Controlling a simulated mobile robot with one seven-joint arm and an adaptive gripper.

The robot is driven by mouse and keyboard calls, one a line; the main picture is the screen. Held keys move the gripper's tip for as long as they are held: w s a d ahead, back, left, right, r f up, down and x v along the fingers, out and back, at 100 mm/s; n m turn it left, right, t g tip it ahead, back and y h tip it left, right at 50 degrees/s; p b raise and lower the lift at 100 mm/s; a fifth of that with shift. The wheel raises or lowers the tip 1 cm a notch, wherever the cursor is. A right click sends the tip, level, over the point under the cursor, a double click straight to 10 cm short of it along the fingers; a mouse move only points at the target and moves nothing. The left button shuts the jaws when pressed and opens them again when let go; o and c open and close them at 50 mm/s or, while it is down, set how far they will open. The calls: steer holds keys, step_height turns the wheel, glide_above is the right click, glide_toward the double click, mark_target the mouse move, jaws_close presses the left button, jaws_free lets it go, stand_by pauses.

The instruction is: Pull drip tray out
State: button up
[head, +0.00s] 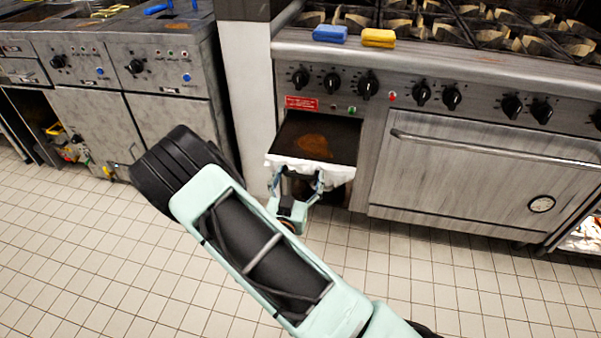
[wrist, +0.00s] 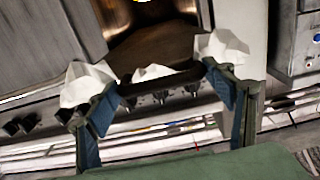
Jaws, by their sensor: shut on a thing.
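The drip tray (head: 340,135) is a dark, shallow pan with a rusty brown stain. It sticks out of a slot in the range front, below the left knobs. A white cloth (head: 338,173) hangs over its front edge. My gripper (head: 302,180) is at that front edge, shut on the tray with the cloth at its fingers. The stained pan (wrist: 165,45) shows beyond. The exact finger contact is hidden by the cloth.
The range (head: 470,75) has a row of black knobs and an oven door (head: 470,185) right of the tray. A blue sponge (head: 330,33) and a yellow sponge (head: 378,38) lie on its front ledge. Steel fryer cabinets (head: 95,125) stand left. The tiled floor (head: 120,250) in front is clear.

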steer(key=shift+d, duration=0.2)
steer(key=o, duration=1.4)
steer(key=shift+s+a, duration=0.15)
steer(key=shift+s, duration=0.05)
steer(key=v, duration=1.1)
steer(key=shift+s, duration=0.25)
